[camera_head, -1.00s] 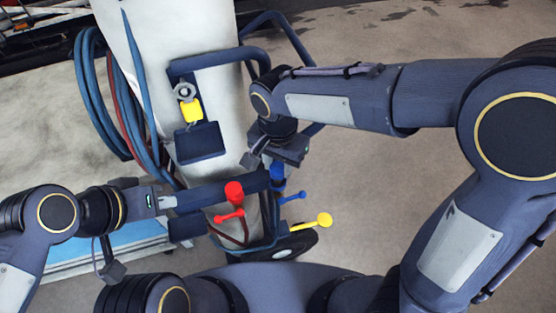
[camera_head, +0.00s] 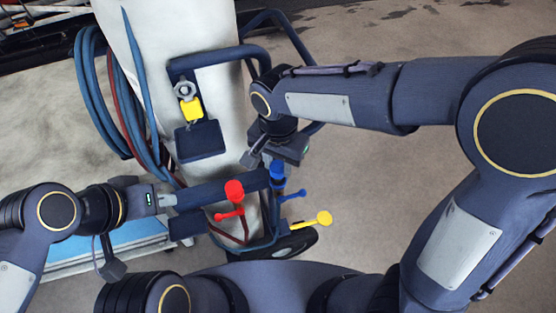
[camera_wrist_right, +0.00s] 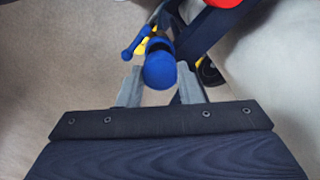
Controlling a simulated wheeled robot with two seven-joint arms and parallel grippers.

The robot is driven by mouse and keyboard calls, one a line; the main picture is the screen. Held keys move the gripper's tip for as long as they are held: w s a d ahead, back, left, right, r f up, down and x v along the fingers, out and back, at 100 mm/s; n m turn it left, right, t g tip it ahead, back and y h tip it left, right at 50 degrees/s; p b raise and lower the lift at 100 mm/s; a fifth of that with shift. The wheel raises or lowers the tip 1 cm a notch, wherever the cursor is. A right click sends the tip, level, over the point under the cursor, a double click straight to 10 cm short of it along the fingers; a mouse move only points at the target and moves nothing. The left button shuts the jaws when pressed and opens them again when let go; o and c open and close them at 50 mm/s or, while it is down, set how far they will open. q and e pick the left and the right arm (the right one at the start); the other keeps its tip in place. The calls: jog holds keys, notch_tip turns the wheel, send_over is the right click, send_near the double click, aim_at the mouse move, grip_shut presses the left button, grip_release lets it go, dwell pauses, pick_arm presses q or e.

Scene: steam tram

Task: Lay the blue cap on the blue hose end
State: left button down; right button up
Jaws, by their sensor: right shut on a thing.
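The blue cap (camera_head: 277,169) is a rounded blue piece at the right end of a dark bar, just below my right gripper (camera_head: 263,160). In the right wrist view the cap (camera_wrist_right: 159,72) sits between the two grey fingers, and my right gripper (camera_wrist_right: 159,88) is shut on it. I cannot make out the blue hose end; the cap and gripper hide that spot. My left gripper (camera_head: 167,203) is at the bar's left end; its finger gap is unclear.
A white column (camera_head: 150,60) with coiled hoses (camera_head: 91,90) and a dark handle (camera_head: 225,58) stands behind. Open floor (camera_head: 370,190) is on the right.

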jog(key=shift+f, duration=0.1)
jog(key=shift+f+b, duration=0.55)
jog(key=shift+f, duration=0.1)
jog(key=shift+f+b, duration=0.55)
jog(key=shift+f, duration=0.25)
dwell(1.6)
jog(key=o, duration=1)
jog(key=shift+o, duration=0.2)
notch_tip(320, 180, up, 6)
jog(key=p, duration=0.4)
jog(key=shift+f+p, duration=0.1)
jog(key=shift+p, duration=0.3)
jog(key=shift+r+p, duration=0.5)
jog(key=shift+r, duration=0.85)
